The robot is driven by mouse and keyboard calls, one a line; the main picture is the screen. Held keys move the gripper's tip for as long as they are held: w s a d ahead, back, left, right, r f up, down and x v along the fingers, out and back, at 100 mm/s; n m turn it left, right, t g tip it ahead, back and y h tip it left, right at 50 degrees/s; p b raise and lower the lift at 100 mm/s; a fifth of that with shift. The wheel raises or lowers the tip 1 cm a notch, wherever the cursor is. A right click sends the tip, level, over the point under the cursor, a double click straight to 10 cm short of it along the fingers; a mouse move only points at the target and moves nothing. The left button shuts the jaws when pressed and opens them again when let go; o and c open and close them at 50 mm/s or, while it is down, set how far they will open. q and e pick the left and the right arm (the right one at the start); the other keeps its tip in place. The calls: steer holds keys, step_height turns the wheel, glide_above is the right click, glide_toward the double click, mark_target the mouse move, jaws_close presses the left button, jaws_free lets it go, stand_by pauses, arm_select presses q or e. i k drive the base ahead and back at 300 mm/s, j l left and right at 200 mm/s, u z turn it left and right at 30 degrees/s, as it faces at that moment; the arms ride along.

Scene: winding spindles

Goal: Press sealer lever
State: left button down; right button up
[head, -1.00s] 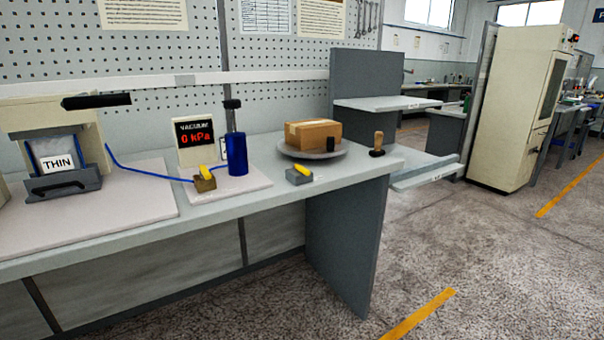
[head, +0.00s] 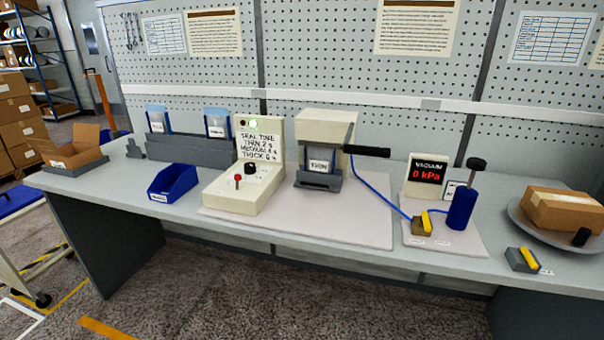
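The sealer (head: 321,128) is a cream press on a pale mat (head: 365,228) near the middle of the workbench. Its lever (head: 367,151) has a black grip that sticks out to the right, roughly level. A pouch labelled THIN (head: 319,160) sits in the sealer's opening above a dark grey holder. Left of it stands a cream control box (head: 247,178) with a seal-time panel, a black knob and a small red-topped switch. A green light shows on the panel's top. Neither of my grippers is in view.
A vacuum gauge (head: 426,172) reading 0 kPa and a blue cylinder pump (head: 461,209) stand to the right. A brown box (head: 562,208) rests on a round plate. A blue bin (head: 172,182) and an open carton (head: 73,150) are on the left.

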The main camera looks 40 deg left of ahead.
mark_target(327, 128)
steer(key=u, duration=1.2)
